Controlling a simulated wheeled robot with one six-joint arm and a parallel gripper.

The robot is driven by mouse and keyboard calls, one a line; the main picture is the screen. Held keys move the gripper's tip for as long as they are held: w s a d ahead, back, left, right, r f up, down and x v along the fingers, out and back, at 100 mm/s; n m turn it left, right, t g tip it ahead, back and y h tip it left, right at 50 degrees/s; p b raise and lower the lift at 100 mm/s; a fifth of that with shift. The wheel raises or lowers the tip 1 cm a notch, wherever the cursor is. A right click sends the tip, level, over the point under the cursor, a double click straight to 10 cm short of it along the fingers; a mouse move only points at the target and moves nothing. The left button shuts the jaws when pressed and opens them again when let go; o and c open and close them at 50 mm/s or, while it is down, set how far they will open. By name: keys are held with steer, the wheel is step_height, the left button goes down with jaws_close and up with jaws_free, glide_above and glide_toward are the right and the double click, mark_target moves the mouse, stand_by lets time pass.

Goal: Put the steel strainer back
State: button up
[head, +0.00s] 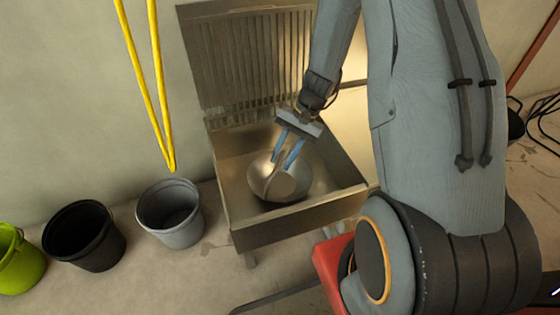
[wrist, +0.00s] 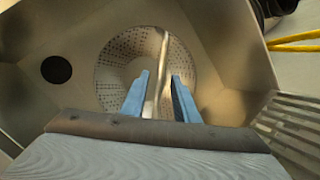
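The steel strainer (head: 291,185) is a round, shiny bowl lying in the metal sink (head: 232,190). In the wrist view, the strainer (wrist: 116,70) shows its perforated inside, with a thin bar-like handle (wrist: 163,62) running across it. My gripper (head: 285,156) reaches down over the strainer from above. In the wrist view, my gripper's blue fingers (wrist: 160,82) stand on either side of the handle, with a visible gap on both sides. The gripper is open and holds nothing. The lower parts of the fingers overlap the bowl in the picture.
A ribbed draining panel (head: 245,60) rises behind the basin. A grey bucket (head: 172,228), a black bucket (head: 85,250) and a green bucket (head: 18,265) stand on the floor to the left. A yellow hanging loop (head: 160,90) is by the wall. The sink's dark drain hole (wrist: 56,69) is uncovered.

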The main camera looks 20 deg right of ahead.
steer(key=p+v, duration=0.3)
steer(key=v, duration=0.6)
steer(key=shift+d+r+p, duration=0.2)
steer(key=shift+r+p, duration=0.15)
steer(key=shift+r, duration=0.05)
